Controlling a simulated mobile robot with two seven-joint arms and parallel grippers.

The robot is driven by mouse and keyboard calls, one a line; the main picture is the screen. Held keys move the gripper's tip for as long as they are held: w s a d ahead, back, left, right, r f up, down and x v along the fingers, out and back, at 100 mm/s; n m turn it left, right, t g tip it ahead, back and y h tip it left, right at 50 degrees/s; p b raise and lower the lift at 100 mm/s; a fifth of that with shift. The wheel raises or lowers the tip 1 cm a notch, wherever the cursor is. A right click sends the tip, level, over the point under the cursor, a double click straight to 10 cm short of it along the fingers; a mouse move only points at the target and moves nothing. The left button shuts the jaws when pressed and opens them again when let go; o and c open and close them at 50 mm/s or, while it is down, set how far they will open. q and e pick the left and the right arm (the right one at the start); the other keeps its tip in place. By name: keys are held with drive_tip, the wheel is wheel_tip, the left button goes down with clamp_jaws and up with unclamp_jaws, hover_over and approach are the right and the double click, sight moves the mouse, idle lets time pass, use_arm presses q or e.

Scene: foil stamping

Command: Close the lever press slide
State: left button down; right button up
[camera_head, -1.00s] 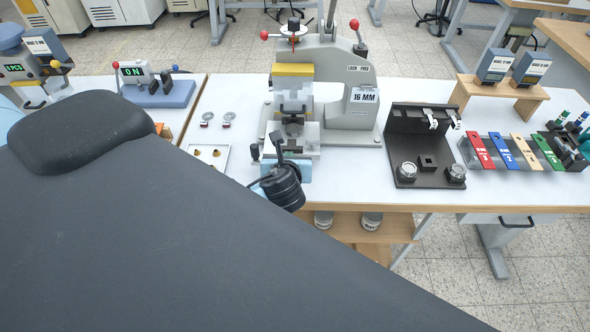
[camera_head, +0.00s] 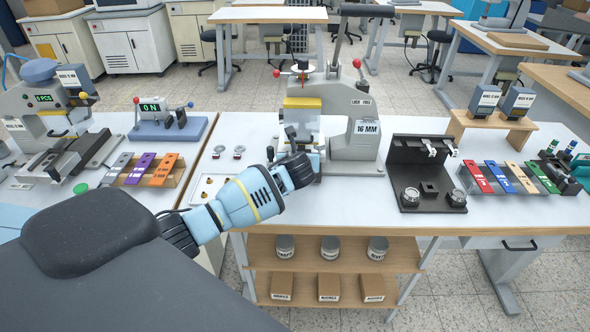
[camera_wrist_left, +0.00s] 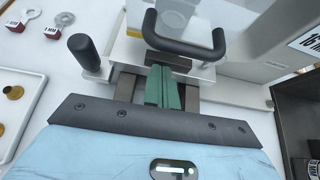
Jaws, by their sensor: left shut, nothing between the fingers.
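The grey lever press (camera_head: 350,140), labelled 16 MM, stands on the white table in the head view. My left gripper (camera_head: 293,150) is at the front of the press and hides most of its slide. In the left wrist view the slide (camera_wrist_left: 207,72) is a pale plate with a black bow handle (camera_wrist_left: 180,47) and a black knob (camera_wrist_left: 86,53) to its left. The left gripper's green-padded fingers (camera_wrist_left: 162,88) are shut and empty, close in front of the handle. Whether they touch the slide cannot be told. My right gripper is not in view.
A white tray (camera_head: 204,188) with small brass parts lies left of the press. A black fixture (camera_head: 420,170) stands to its right, then a rack of coloured strips (camera_head: 506,178). Two tagged rings (camera_wrist_left: 55,24) lie behind the tray. Table between press and fixture is partly clear.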

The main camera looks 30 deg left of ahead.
use_arm(q)
drive_tip(key=shift+w+a+f, duration=0.1)
drive_tip(key=shift+w+a, duration=0.2)
drive_tip(key=shift+w, duration=0.3)
drive_tip(key=shift+a+r, duration=0.1)
drive_tip(key=shift+r, duration=0.2)
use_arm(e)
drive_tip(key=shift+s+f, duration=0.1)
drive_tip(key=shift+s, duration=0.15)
